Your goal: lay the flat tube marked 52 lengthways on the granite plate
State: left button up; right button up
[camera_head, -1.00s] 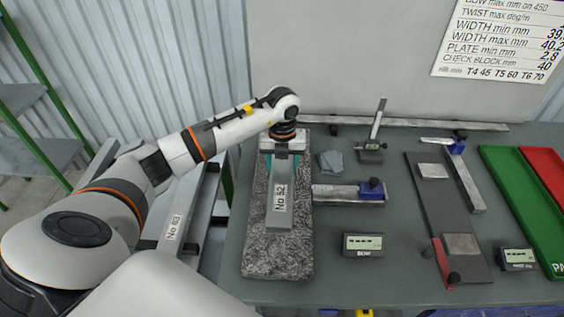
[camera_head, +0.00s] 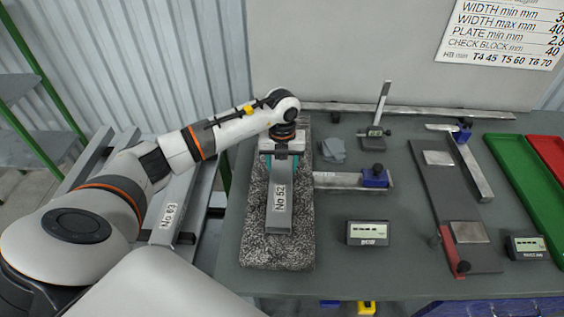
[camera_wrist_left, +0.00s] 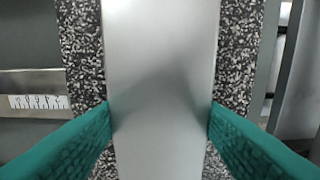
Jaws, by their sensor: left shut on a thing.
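The flat tube marked 52 (camera_head: 279,212) is a grey metal tube with a white label reading No 52. It lies lengthways over the speckled granite plate (camera_head: 262,250); I cannot tell whether it touches the plate. My left gripper (camera_head: 281,152) is at the tube's far part, with its teal fingers on both sides of it. In the left wrist view the teal fingers (camera_wrist_left: 160,122) press against both edges of the tube (camera_wrist_left: 160,50), and granite (camera_wrist_left: 84,50) shows on both sides. My right gripper is not in view.
Green (camera_head: 525,175) and red trays are at the far right. A tube marked 63 (camera_head: 168,215) lies on the left rack.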

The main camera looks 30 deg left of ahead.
pick_arm(q)
jog(key=shift+f+b, duration=0.3)
jog(key=shift+b, duration=0.05)
jog(key=o, duration=1.4)
jog(key=shift+o, duration=0.3)
jog(key=shift+f, duration=0.1)
jog(key=shift+r, duration=0.35)
notch_tip(320, 180, up, 12)
jog(key=b, duration=0.3)
jog(key=shift+f+b, duration=0.25)
jog(key=shift+b, duration=0.05)
